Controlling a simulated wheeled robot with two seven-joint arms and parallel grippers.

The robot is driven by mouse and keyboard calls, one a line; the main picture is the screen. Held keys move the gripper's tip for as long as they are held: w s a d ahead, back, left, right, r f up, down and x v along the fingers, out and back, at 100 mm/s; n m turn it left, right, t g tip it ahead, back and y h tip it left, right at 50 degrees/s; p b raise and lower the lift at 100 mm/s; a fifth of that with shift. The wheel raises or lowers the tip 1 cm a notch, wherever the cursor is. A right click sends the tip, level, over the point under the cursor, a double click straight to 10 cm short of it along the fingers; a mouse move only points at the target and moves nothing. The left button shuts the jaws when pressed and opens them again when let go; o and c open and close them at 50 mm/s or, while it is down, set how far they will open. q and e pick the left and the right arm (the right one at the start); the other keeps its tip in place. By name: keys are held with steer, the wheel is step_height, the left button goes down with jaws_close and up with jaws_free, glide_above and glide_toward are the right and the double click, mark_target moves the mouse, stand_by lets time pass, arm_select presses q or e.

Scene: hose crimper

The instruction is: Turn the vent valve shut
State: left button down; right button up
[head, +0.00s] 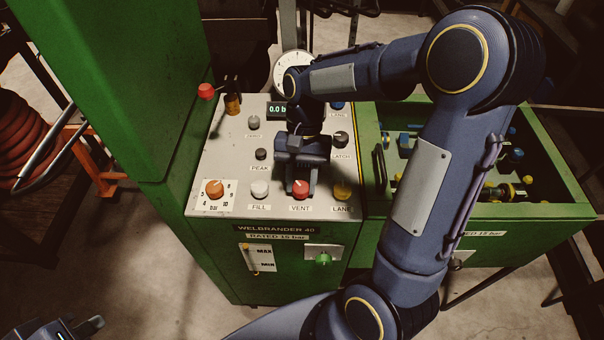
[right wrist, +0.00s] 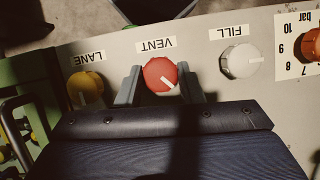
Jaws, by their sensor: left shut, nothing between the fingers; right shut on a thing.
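The red vent valve knob (head: 300,188) is at the front edge of the grey control panel (head: 238,160), above the label VENT. In the right wrist view the knob (right wrist: 160,74) sits between the two grey fingers, and its white pointer line points toward the lower right of that picture. My right gripper (head: 300,183) reaches down from above and is shut on the knob. My left gripper (head: 88,326) is at the bottom left corner of the head view, shut and empty, away from the panel.
The white FILL knob (head: 260,188) and yellow LANE knob (head: 342,190) flank the vent knob closely. An orange bar knob (head: 214,188), a PEAK knob (head: 261,154) and a LATCH knob (head: 340,139) are also on the panel. A green bin (head: 480,212) stands to the right.

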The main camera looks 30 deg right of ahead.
steer(key=n+h, duration=0.1)
steer(key=n, duration=0.1)
steer(key=n+p, duration=0.1)
steer(key=n, duration=0.1)
steer(key=shift+w+a+r+n+g+h+p, duration=0.1)
steer(key=shift+n+g+h+p, duration=0.2)
steer(key=shift+h, duration=0.1)
steer(key=n+h, duration=0.1)
steer(key=n, duration=0.1)
steer(key=n+h+p, duration=0.1)
steer(key=n, duration=0.2)
steer(key=shift+a, duration=0.15)
steer(key=shift+n, duration=0.3)
steer(key=o, duration=1)
steer(key=v, duration=0.7)
steer(key=shift+r, duration=0.25)
steer(key=shift+w, duration=0.1)
